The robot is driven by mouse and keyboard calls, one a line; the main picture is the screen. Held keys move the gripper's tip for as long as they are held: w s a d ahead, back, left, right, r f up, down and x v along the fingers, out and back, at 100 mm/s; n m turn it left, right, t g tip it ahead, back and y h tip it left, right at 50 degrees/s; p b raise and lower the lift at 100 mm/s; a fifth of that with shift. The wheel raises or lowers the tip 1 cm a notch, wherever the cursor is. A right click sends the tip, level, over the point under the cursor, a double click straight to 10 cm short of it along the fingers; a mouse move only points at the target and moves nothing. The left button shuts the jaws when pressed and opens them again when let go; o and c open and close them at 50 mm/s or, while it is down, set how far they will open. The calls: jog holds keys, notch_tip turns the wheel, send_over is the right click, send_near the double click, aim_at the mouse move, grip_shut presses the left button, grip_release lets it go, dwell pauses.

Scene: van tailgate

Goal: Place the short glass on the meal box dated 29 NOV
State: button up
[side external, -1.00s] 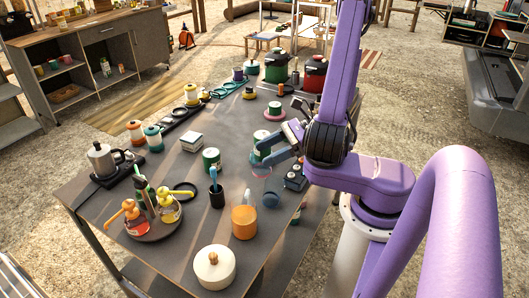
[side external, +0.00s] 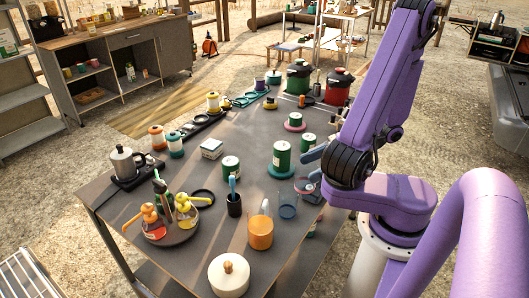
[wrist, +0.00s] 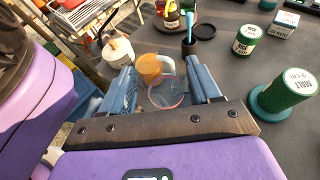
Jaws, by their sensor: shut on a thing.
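My gripper (wrist: 163,88) has its blue fingers shut on a clear glass with a pink rim (wrist: 166,94). A small white box (side external: 211,149) lies on the table's left half, behind the small green tin. It also shows at the top right of the wrist view (wrist: 283,24); its date is too small to read surely.
A tall green tin on a teal base (side external: 281,158) stands beside my gripper. A small green tin (side external: 231,167), a dark cup (side external: 234,205), an orange mug (side external: 260,233) and a cream pot (side external: 229,276) stand on the table (side external: 182,225). Bare table lies around the white box.

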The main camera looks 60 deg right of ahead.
jog(key=shift+w+d, duration=0.3)
jog(key=shift+d, duration=0.15)
jog(key=w+d, duration=0.8)
jog(key=w, duration=0.5)
jog(key=w+a+r, duration=0.1)
jog(key=w+r, duration=0.2)
jog(key=w, duration=0.4)
jog(key=w+a+r, duration=0.1)
jog(key=w+r, duration=0.1)
jog(key=w, duration=0.6)
send_over(217, 143)
jog(key=shift+f, duration=6.45)
jog(key=shift+f, duration=0.1)
